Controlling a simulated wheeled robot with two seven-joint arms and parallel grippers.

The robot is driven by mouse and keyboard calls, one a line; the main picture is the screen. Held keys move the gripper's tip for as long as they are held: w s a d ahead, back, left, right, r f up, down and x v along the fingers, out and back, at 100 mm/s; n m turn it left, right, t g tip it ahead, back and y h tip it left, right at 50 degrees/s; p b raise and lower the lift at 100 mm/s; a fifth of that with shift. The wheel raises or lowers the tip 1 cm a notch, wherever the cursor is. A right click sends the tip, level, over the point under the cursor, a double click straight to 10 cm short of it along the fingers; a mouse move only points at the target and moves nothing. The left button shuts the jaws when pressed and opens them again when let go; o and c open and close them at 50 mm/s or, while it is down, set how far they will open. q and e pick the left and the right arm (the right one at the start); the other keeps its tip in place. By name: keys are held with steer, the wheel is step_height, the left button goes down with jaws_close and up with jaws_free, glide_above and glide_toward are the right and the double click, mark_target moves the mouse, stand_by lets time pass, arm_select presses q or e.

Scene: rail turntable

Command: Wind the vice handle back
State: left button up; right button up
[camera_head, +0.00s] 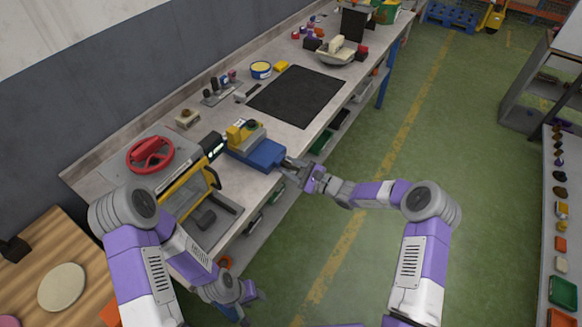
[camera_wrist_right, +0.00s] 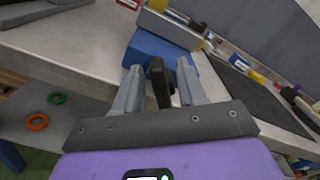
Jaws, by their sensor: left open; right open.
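A blue vice (camera_head: 262,154) sits at the front edge of the workbench, and its blue body (camera_wrist_right: 170,42) also shows in the right wrist view. Its dark handle (camera_wrist_right: 158,88) stands between the two fingers of my right gripper (camera_wrist_right: 158,72), with a visible gap on each side. In the head view my right gripper (camera_head: 288,163) is at the vice's front end and hides the handle there. The right gripper is open. My left gripper (camera_head: 246,304) is low beside the bench, away from the vice, and open; its fingers are small in view.
The workbench (camera_head: 232,187) carries a yellow-framed machine (camera_head: 190,185) and a red handwheel (camera_head: 149,155) left of the vice. A black mat (camera_head: 297,95) lies beyond it. Green and orange rings (camera_wrist_right: 37,122) lie on a lower shelf.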

steer(key=v, duration=0.7)
steer(key=shift+d, duration=0.2)
steer(key=shift+s, duration=0.15)
